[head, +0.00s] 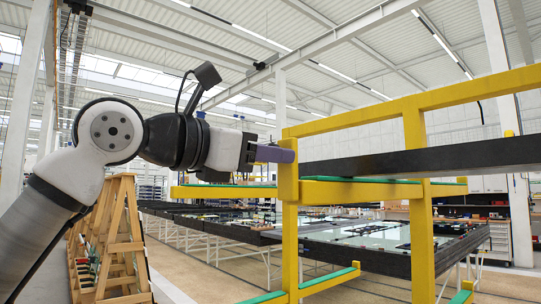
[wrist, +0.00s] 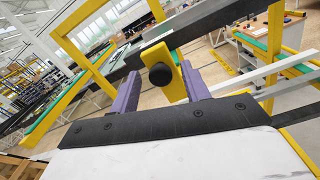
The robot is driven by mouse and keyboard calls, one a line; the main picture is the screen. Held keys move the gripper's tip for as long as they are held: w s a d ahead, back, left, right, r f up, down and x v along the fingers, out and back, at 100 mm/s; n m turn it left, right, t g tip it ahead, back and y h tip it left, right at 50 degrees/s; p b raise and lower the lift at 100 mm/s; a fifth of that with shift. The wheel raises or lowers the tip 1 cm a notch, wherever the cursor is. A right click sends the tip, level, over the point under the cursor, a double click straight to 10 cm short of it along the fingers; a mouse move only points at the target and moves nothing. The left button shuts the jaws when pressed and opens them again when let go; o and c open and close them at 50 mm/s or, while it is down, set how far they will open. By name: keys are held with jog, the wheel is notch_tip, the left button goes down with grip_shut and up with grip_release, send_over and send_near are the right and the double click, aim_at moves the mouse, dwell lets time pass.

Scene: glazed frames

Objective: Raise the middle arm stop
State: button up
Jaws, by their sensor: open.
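The middle arm stop looks like a yellow plate (wrist: 176,90) with a round black knob (wrist: 160,75) in the wrist view. In the head view a yellow upright piece (head: 288,182) stands at the near end of the middle arm (head: 360,191), which has a green pad on top. My gripper (head: 284,154) has purple fingers and is open at the upper part of this piece. In the wrist view my gripper (wrist: 160,71) has one finger on each side of the plate and knob. I cannot tell whether the fingers touch it.
A long dark bar (head: 430,158) lies across the yellow rack (head: 415,215), just right of my gripper. A lower arm (head: 330,281) also has a green pad. A wooden stand (head: 122,235) is at the left. Long tables (head: 350,257) stand behind.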

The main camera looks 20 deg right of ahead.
jog(key=b+v, duration=0.2)
jog(key=v, duration=1)
jog(key=shift+a+b, duration=0.25)
jog(key=shift+b, duration=0.05)
